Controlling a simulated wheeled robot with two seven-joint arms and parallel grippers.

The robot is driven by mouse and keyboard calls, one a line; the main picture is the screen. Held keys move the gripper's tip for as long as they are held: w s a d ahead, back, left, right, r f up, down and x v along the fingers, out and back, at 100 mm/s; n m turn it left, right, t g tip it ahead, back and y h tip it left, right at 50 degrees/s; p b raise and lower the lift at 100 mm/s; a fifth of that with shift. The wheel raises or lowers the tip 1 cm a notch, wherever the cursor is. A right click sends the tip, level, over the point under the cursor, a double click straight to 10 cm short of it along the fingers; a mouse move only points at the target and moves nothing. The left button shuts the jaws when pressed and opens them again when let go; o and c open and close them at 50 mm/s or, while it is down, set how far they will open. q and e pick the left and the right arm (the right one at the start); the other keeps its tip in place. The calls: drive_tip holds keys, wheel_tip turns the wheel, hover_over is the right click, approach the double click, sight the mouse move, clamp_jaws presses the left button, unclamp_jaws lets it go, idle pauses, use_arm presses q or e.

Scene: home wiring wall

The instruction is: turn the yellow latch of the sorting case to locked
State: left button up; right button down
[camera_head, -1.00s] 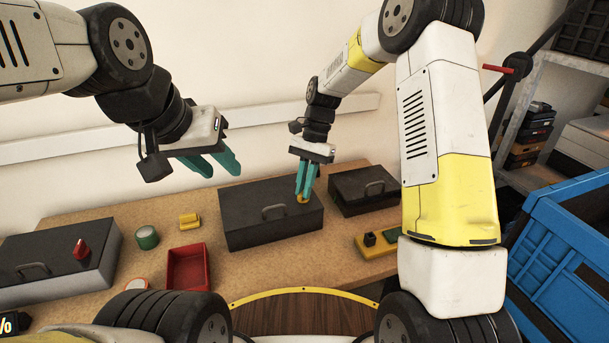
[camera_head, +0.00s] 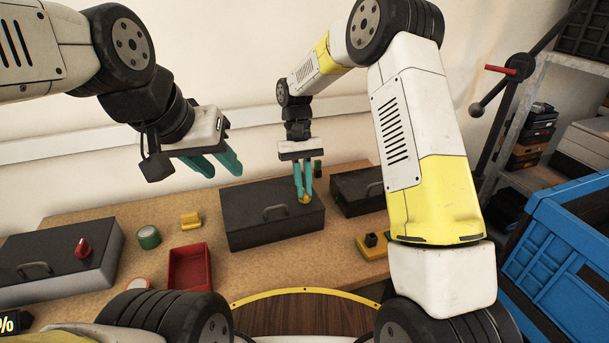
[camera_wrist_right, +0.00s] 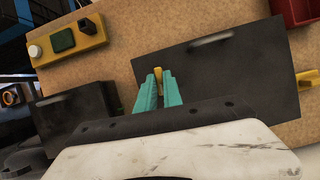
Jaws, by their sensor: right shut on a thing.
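The sorting case with the yellow latch is the middle dark case (camera_head: 245,218), lying closed on the table with a grey handle on its lid. The yellow latch (camera_head: 305,199) sits near the right end of its lid. My right gripper (camera_head: 303,198) points down at the lid and is shut on the latch. In the right wrist view the latch (camera_wrist_right: 159,75) shows between the teal fingertips (camera_wrist_right: 158,84). Much of the latch is hidden by the fingers. My left gripper (camera_head: 222,169) is raised above the table on the left, empty, its teal fingers apart.
A dark case with a red knob (camera_head: 82,248) stands at left, another dark case (camera_head: 355,194) at right. A red tray (camera_head: 190,267), green roll (camera_head: 148,237), yellow piece (camera_head: 190,220) and yellow button block (camera_head: 371,248) lie around the middle case. A blue crate (camera_head: 560,240) stands at far right.

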drive_tip(key=shift+n, duration=0.5)
drive_tip(key=c, duration=1.5)
unclamp_jaws()
drive_tip(key=v, duration=0.8)
drive_tip(key=shift+a, duration=0.1)
